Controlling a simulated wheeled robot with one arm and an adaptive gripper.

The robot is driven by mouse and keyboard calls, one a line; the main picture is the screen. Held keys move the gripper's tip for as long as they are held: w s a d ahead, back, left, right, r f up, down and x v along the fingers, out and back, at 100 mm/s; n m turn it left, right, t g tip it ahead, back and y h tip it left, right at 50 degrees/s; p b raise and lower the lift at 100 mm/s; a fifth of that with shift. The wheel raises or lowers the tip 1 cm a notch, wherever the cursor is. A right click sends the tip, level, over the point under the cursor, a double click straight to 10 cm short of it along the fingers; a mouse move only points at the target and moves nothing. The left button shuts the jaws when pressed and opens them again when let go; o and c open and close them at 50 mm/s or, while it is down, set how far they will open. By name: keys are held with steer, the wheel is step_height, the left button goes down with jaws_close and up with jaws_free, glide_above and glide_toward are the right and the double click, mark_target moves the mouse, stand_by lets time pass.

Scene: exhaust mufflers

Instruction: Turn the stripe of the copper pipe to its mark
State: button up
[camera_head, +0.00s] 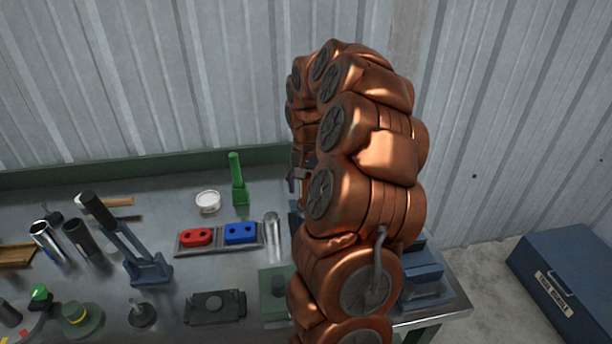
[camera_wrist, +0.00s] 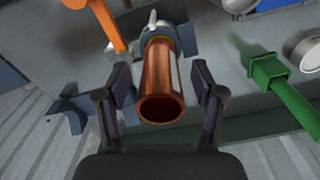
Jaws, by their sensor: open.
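In the wrist view the copper pipe (camera_wrist: 160,85) points its open end toward me. Its far end sits in a grey holder (camera_wrist: 158,32) with a small pale mark near the top. A pale band, which may be the stripe or a reflection, runs along the pipe's right side. My gripper (camera_wrist: 162,90) is open, one finger on each side of the pipe, with gaps visible on both sides. In the head view my copper-coloured arm hides the pipe, and my gripper cannot be made out clearly.
A green post (camera_head: 237,182) and a white tub (camera_head: 208,203) stand near the pipe. An orange part (camera_wrist: 95,20) lies left of the holder in the wrist view. A tray with red (camera_head: 196,237) and blue (camera_head: 241,233) blocks and several tools fill the bench's left.

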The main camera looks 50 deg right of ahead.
steer(key=shift+f, duration=0.1)
jaws_close()
steer(key=shift+n, duration=2.6)
steer(key=shift+f+n, duration=0.1)
steer(key=shift+n, duration=2.7)
